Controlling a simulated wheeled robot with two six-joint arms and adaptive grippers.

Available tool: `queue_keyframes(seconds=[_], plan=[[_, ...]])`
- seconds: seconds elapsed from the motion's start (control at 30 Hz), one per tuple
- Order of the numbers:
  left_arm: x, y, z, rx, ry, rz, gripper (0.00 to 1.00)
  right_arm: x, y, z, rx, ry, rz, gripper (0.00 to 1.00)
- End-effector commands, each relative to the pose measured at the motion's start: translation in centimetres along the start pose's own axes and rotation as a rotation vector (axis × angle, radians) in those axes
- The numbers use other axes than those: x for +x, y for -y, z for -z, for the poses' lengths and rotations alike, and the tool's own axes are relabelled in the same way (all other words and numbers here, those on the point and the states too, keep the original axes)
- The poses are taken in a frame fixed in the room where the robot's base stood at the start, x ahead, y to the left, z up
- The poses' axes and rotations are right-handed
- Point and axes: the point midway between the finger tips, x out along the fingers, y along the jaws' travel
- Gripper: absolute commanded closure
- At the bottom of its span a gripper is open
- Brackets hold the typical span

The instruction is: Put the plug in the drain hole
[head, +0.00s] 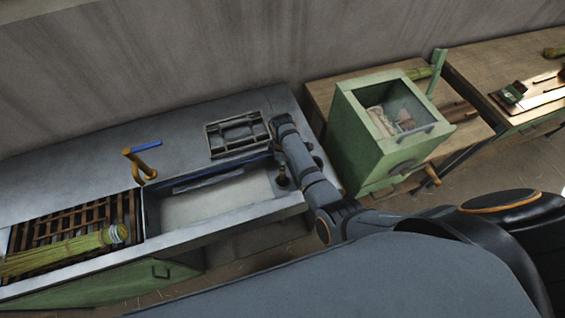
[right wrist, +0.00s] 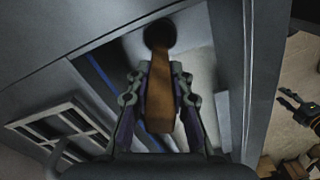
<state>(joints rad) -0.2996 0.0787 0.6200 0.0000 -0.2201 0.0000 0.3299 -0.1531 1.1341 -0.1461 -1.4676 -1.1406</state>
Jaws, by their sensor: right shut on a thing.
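In the head view my right arm reaches over the right end of the grey sink basin (head: 215,203), with the right gripper (head: 282,168) low there and too small to make out well. In the right wrist view the right gripper (right wrist: 150,93) is shut on the brown plug (right wrist: 160,100). The plug points away from the wrist. Its far end overlaps the dark round drain hole (right wrist: 160,33); I cannot tell whether it is inside. A small dark claw shape with orange marks, possibly my left gripper (right wrist: 292,102), shows at the right edge; its state is unclear.
A brass faucet (head: 138,165) stands behind the basin's left end. A slatted rack (head: 75,222) with a straw bundle (head: 60,250) lies left of the basin. A framed grate (head: 238,134) is behind it. A green box (head: 385,125) stands close right of my arm.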

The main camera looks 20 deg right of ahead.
Motion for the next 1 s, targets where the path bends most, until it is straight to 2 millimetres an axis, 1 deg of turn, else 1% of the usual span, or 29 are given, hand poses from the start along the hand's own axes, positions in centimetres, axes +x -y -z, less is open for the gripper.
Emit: queue_keyframes(seconds=[0.27, 0.87, 0.9, 0.93, 1.0], plan=[[0.1, 0.0, 0.0, 0.000, 0.000, 0.000, 0.60, 0.1, -0.1, 0.0, 0.000, 0.000, -0.001, 1.00], [0.8, 0.1, -0.1, 0.001, 0.000, 0.001, 0.60, 1.2, -0.1, 0.0, 0.000, 0.000, -0.001, 1.00], [0.8, 0.1, -0.1, 0.001, 0.000, 0.001, 0.60, 1.1, -0.1, 0.0, 0.000, 0.000, -0.001, 0.76], [0.7, 0.1, -0.1, 0.001, 0.000, 0.001, 0.60, 1.1, -0.1, 0.0, 0.000, 0.000, -0.001, 0.72], [0.7, 0.1, -0.1, 0.001, 0.000, 0.001, 0.60, 1.1, 0.0, 0.0, 0.000, 0.000, -0.001, 0.71]])
